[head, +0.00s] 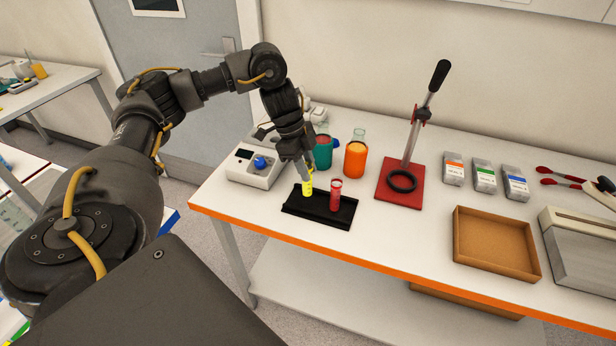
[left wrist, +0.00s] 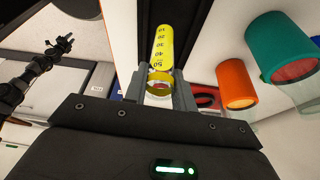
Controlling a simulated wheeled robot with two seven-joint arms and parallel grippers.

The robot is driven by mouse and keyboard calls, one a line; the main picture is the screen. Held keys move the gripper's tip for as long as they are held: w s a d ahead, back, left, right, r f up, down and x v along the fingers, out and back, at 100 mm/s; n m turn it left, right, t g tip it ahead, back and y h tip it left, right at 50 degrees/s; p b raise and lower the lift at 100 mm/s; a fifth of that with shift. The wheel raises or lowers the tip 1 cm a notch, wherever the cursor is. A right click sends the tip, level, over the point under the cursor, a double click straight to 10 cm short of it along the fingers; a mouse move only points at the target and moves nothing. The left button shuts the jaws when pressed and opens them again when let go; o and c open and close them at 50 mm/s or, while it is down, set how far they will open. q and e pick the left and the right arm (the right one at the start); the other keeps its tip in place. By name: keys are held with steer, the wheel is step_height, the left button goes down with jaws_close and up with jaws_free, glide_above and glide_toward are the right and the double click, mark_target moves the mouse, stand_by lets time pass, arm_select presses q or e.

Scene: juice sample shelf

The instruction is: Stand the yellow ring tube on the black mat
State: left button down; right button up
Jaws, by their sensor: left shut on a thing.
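My left gripper (head: 307,166) is shut on the yellow ring tube (head: 308,188), gripping its upper part. The tube is close to upright, over the left half of the black mat (head: 318,218); I cannot tell whether its foot touches the mat. In the left wrist view the yellow tube (left wrist: 162,45) with dark markings extends out between the two grey fingertips (left wrist: 162,88). A red tube (head: 336,196) stands on the mat just right of the yellow one. My right gripper (left wrist: 62,44) shows small in the left wrist view; its jaws are too small to judge.
Behind the mat stand a teal vessel (head: 322,152) and an orange bottle (head: 355,158). A white device with a blue knob (head: 260,162) is left of the mat. A red-based stand (head: 386,190) and a brown tray (head: 495,243) are to the right. The table's orange front edge is close.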

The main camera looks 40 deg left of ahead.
arm_select(q)
steer(key=shift+w+a+f, duration=0.1)
steer(key=shift+w+f, duration=0.15)
steer(key=shift+f, duration=0.15)
steer(key=shift+w+a+f, duration=0.1)
steer(key=shift+w+f, duration=0.05)
steer(key=shift+f, duration=1.5)
steer(key=c, duration=1.1)
jaws_free()
steer(key=shift+f, duration=0.1)
steer(key=shift+c, duration=0.2)
steer(key=p+v, duration=0.2)
steer(key=v, duration=1)
